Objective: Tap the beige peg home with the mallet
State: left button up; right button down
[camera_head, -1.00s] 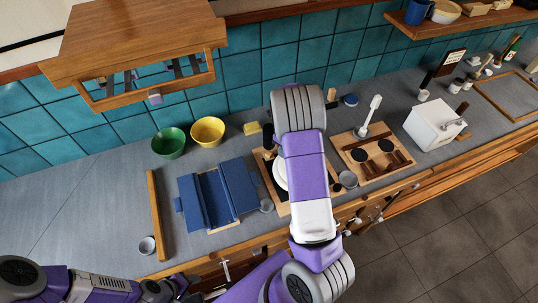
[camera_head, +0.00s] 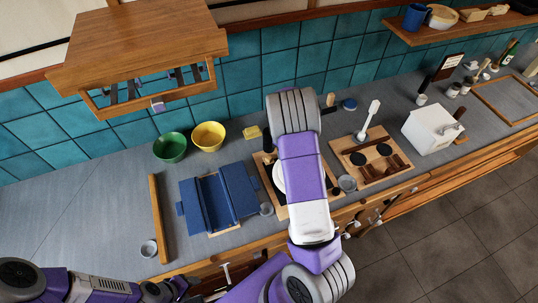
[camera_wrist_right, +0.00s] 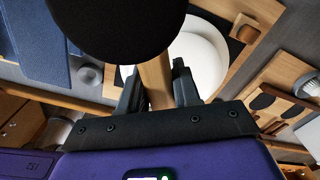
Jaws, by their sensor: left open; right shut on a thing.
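My right gripper (camera_wrist_right: 158,92) is shut on the wooden handle (camera_wrist_right: 155,78) of the mallet. The mallet's round black head (camera_wrist_right: 115,22) fills the upper left of the right wrist view, above a white disc (camera_wrist_right: 203,58). A short beige piece, perhaps the peg (camera_wrist_right: 243,30), stands on a dark patch of the wooden board behind the disc. How deep it sits cannot be told. In the head view my right arm hides the right gripper and most of this board. My left gripper (camera_head: 178,288) is open and empty at the bottom left, by the counter's front edge.
A blue stand (camera_head: 218,199) lies left of the board. Green (camera_head: 170,147) and yellow (camera_head: 208,135) bowls stand behind. Another wooden board (camera_head: 372,158) and a white box (camera_head: 431,130) are to the right. A wooden cabinet (camera_head: 140,40) overhangs the back left. The far-left counter is clear.

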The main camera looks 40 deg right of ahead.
dwell(0.3)
notch_tip(320, 180, up, 2)
jog(key=shift+r+p, duration=0.15)
jog(key=shift+p, duration=0.5)
notch_tip(320, 180, up, 3)
jog(key=shift+r, duration=0.35)
